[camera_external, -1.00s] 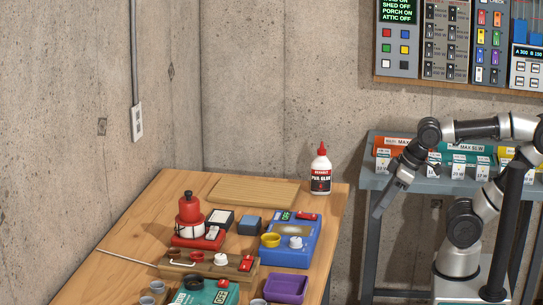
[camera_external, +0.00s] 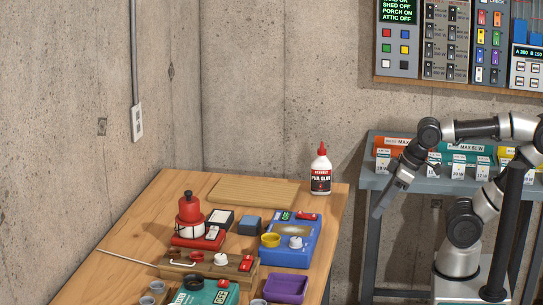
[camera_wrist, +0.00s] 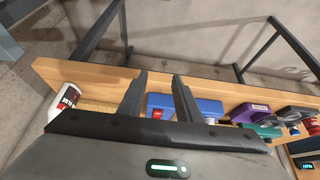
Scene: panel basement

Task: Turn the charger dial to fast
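I cannot tell for sure which device is the charger. On the wooden table stands a blue unit (camera_external: 284,253) with a small green display, a white dial (camera_external: 295,243) and a red switch. A teal unit (camera_external: 212,292) with a lit display is at the front, cut off by the picture's edge. A brown unit (camera_external: 190,270) with a white knob (camera_external: 221,259) lies between. Dial settings are too small to read. My gripper (camera_external: 377,213) hangs right of the table, apart from everything. In the wrist view my gripper (camera_wrist: 160,75) is open and empty, its fingers apart.
A glue bottle (camera_external: 321,172) stands at the table's back right corner, by a wooden board (camera_external: 254,192). A purple tray (camera_external: 287,288) is at the front right. A red pot (camera_external: 189,208) stands left. A grey shelf (camera_external: 450,183) and wall panels (camera_external: 446,45) are at right.

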